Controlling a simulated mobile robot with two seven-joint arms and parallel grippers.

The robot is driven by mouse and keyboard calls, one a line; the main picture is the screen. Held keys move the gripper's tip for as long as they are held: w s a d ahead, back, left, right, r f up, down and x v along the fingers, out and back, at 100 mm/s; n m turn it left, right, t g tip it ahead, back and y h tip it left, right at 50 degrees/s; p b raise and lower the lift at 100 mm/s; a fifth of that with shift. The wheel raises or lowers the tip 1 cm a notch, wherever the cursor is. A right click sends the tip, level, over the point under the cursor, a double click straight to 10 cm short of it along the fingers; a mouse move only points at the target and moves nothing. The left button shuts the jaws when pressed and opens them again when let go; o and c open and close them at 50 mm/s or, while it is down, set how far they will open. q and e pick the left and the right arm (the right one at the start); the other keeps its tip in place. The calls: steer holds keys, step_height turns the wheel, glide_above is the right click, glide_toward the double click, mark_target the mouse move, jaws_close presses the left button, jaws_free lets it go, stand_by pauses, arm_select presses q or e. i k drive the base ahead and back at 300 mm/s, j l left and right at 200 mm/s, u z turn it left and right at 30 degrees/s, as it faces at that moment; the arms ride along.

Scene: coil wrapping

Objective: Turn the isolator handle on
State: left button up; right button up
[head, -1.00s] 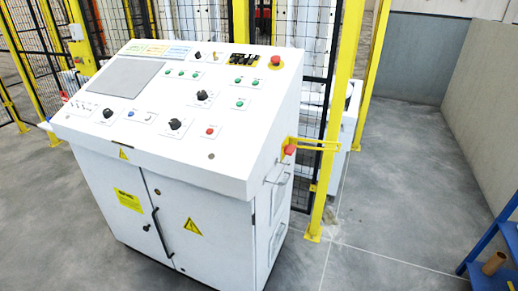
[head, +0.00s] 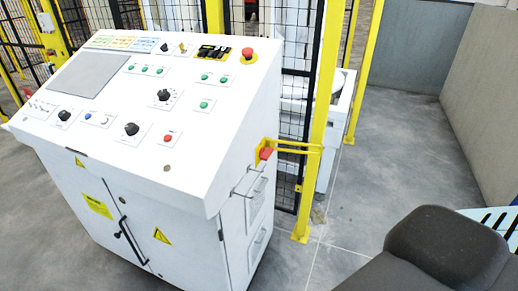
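The isolator handle (head: 265,154) is a small red handle on the right side of the white control cabinet (head: 190,190). It sits at a yellow bracket or plate near the cabinet's upper side edge. Its exact turn position is too small to tell. A dark grey link of my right arm (head: 440,245) comes in at the lower right, well apart from the handle. Neither gripper is in view.
A yellow fence post (head: 322,130) with black mesh stands close behind and right of the handle. Metal grab handles (head: 250,182) stick out from the cabinet's side below it. Grey floor (head: 385,150) to the right is open, bounded by a wall (head: 485,110).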

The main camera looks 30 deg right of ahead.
mark_target(264, 154)
steer(key=i+l+u, duration=0.1)
steer(key=l+u, duration=0.2)
steer(key=l, duration=0.6)
steer(key=l+u, duration=0.3)
steer(key=l, duration=1.8)
steer(key=l+u, duration=0.1)
steer(key=l, duration=1)
steer(key=k+l, duration=0.15)
steer(key=l, duration=0.95)
